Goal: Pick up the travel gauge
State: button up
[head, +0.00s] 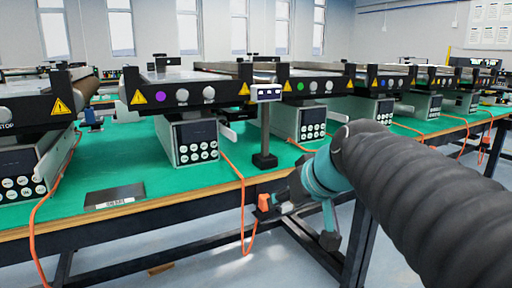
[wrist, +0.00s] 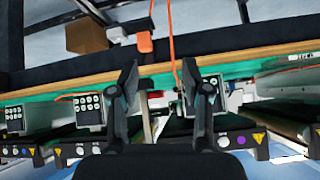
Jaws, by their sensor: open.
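No object is clearly marked as the travel gauge. A likely candidate is the small display box (head: 266,92) on a dark upright post with a square foot (head: 264,160), standing on the green bench top near its front edge. My gripper (head: 297,226) is in front of the bench edge, low and to the right of that post, apart from it. In the wrist view, which looks upside down, the open fingers (wrist: 160,82) have nothing gripped between them. A pale upright strip (wrist: 147,112) shows beyond them, perhaps the post.
Mini conveyors (head: 190,92) with control boxes (head: 192,138) line the green bench (head: 140,165). A dark flat plate with a label (head: 115,197) lies at front left. An orange cable (head: 240,185) hangs over the wooden edge by an orange block (head: 264,202). A brown box (wrist: 87,36) is on the floor.

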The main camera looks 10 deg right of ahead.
jog(key=w+d+r+n+t+y+b, duration=0.2)
jog(key=w+d+r+t, duration=0.25)
jog(key=w+r, duration=0.85)
jog(key=p, duration=0.1)
send_near(267, 121)
jog(key=x, duration=0.5)
jog(key=shift+f, duration=0.4)
jog(key=shift+r+p+x, duration=0.1)
jog(key=shift+p+x, duration=0.35)
jog(key=shift+x, duration=1)
jog(key=shift+r+p+x, duration=0.15)
jog(key=shift+p+x, duration=0.25)
jog(key=shift+x, duration=1)
jog(key=shift+w, duration=0.1)
grip_shut()
jog(key=shift+r, duration=0.15)
